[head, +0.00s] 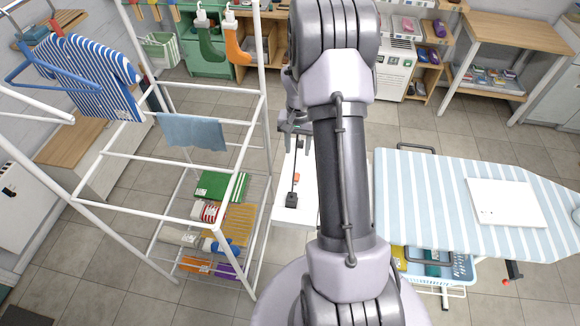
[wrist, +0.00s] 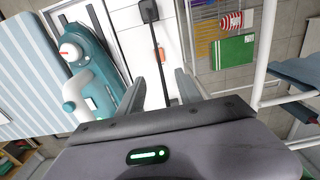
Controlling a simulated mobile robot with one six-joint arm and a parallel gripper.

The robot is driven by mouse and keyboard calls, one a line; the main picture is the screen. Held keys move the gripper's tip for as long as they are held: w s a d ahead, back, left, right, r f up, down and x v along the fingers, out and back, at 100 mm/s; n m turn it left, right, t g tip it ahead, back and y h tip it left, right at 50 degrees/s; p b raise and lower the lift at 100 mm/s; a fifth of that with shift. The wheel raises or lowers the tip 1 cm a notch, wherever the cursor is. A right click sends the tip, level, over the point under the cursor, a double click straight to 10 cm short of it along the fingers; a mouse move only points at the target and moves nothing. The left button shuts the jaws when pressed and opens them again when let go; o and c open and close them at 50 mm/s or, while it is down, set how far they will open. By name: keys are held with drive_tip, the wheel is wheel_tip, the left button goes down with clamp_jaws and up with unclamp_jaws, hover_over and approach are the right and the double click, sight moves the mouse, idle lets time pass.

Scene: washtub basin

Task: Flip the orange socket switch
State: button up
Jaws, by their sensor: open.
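The orange socket switch (head: 296,177) is a small orange patch on a white surface, beside a black cord and plug (head: 291,200). My gripper (head: 295,129) hangs at the far end of the white surface in the head view, apart from the switch. In the wrist view my gripper (wrist: 160,75) is open, with nothing between its fingers. I cannot tell which way the switch is tipped.
A white drying rack (head: 262,130) stands left of the white surface (head: 284,215). A striped ironing board (head: 430,205) stands to the right.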

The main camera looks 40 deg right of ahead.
sight(297, 175)
wheel_tip(297, 175, down, 13)
drive_tip(key=shift+r+b, duration=0.2)
drive_tip(key=shift+b, duration=0.6)
clamp_jaws()
